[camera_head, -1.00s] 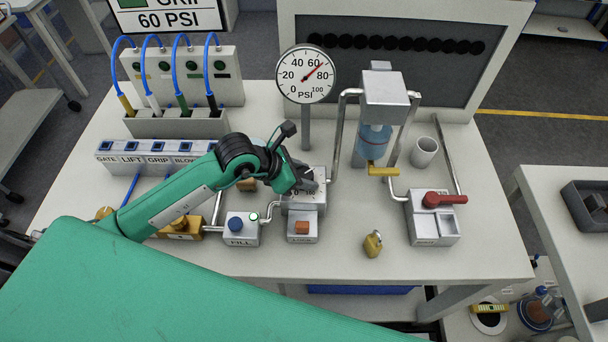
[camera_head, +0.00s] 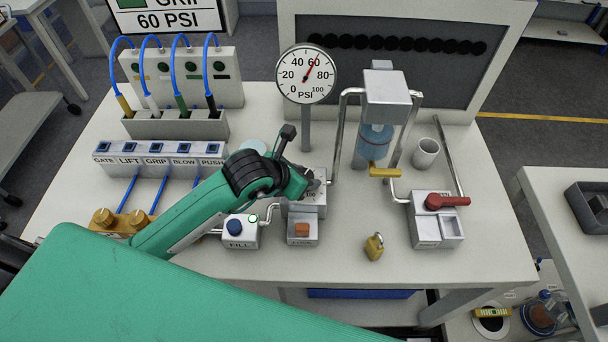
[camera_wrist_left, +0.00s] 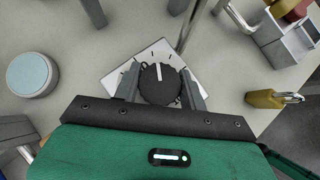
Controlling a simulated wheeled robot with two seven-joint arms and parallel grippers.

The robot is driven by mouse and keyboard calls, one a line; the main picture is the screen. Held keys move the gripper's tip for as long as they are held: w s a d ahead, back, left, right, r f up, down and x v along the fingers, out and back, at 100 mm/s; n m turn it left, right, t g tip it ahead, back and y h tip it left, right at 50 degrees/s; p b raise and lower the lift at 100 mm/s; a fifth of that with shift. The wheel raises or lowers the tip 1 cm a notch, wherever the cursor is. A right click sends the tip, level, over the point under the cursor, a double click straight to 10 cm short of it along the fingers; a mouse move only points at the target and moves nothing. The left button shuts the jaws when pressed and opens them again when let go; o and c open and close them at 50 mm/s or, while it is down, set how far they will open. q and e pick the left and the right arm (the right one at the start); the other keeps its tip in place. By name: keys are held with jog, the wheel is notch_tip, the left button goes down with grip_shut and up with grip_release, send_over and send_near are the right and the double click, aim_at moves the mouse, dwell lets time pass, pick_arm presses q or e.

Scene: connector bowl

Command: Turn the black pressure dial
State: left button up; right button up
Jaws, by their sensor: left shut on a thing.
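The black pressure dial (camera_wrist_left: 160,84) shows in the left wrist view between the two fingers of my left gripper (camera_wrist_left: 157,90). The fingers are shut on it, and its white pointer line is visible. The dial sits on a silver box (camera_head: 307,207) with scale marks. In the head view my left gripper (camera_head: 312,185) covers the dial. The pressure gauge (camera_head: 305,74) behind it has its red needle close to 60. The screen (camera_head: 165,20) at the top left reads 60 PSI. My right gripper is not in view.
A blue FILL button (camera_head: 235,227) is left of the dial box, and an orange switch (camera_head: 301,229) is in front.

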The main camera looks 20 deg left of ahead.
pick_arm(q)
jog(key=o, duration=1)
jog(key=b+v, duration=0.1)
jog(key=v, duration=0.8)
jog(key=shift+p+v, duration=2.45)
jog(key=shift+p, duration=0.7)
